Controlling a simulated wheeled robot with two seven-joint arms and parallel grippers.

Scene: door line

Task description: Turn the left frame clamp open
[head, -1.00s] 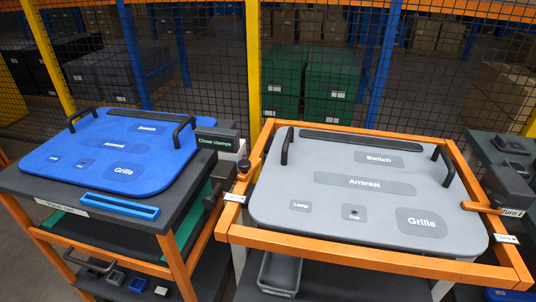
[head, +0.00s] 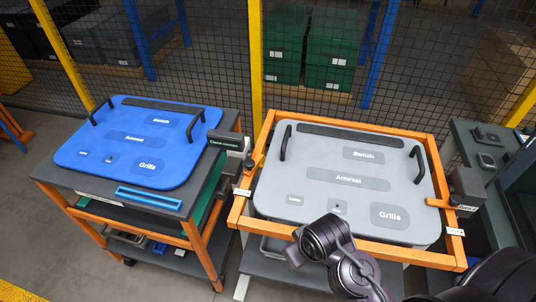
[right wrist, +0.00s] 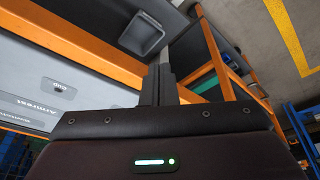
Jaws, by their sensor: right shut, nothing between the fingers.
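A grey panel (head: 350,203) with labelled patches lies inside the frame. A second clamp (head: 466,187) stands at the right side, its orange lever reaching over the frame. My right arm crosses the frame's front edge in the head view; its fingertips cannot be made out there. In the right wrist view, my right gripper (right wrist: 158,68) is shut and empty, near the orange bar and panel. My left gripper is out of view.
A cart with a blue panel (head: 135,145) and blue tray (head: 148,198) stands at the left, close to the frame. A "Close clamps" sign (head: 224,142) stands between them. A grey bin (right wrist: 143,34) shows below the frame. A mesh fence runs behind.

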